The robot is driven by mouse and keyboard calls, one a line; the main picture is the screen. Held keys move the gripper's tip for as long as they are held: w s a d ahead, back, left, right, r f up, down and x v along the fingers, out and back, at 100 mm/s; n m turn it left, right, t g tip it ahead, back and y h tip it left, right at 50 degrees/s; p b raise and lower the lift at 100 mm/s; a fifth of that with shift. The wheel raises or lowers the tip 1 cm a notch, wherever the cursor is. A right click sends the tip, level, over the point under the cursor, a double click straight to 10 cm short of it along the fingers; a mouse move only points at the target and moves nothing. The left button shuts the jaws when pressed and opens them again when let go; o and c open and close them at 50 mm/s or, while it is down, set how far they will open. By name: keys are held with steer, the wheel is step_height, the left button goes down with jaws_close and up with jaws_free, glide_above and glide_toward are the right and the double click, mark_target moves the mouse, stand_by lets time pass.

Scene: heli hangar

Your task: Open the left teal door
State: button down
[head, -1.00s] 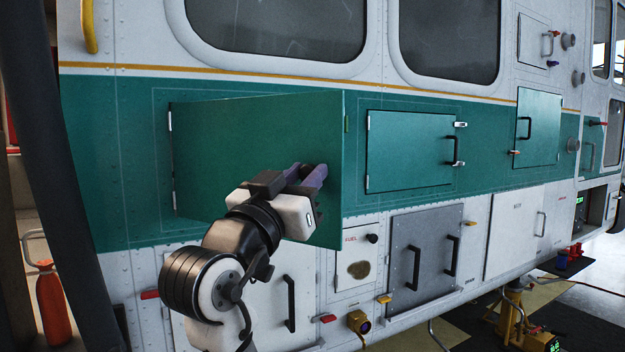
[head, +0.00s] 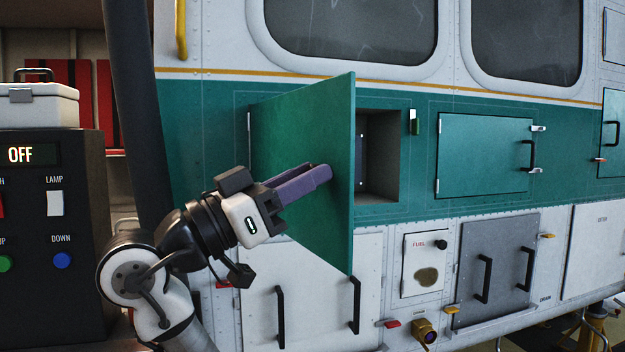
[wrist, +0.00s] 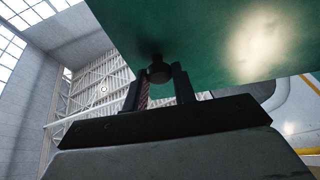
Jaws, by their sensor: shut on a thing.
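The left teal door (head: 320,130) stands swung well out from the helicopter's side, hinged at its left edge. Behind its free edge a dark compartment (head: 385,178) shows. My gripper (head: 320,173), with purple fingers, is at the door's outer face. In the wrist view my gripper (wrist: 160,90) has a finger on each side of the black door handle (wrist: 160,73), under the teal door (wrist: 225,50), and is shut on it. In the head view the fingers hide the handle.
A second teal door (head: 485,155) to the right is closed. White and grey lower doors with black handles (head: 280,315) and a fuel panel (head: 424,262) lie below. A dark control box (head: 50,240) reading OFF, with a white case (head: 35,105) on top, stands at the left.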

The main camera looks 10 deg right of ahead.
steer(key=c, duration=1.2)
jaws_free()
steer(key=shift+o, duration=0.2)
steer(key=shift+a+f, duration=0.1)
steer(key=b+v, duration=0.4)
steer(key=v, duration=0.9)
steer(key=shift+a+b, duration=0.25)
steer(key=shift+b, duration=0.05)
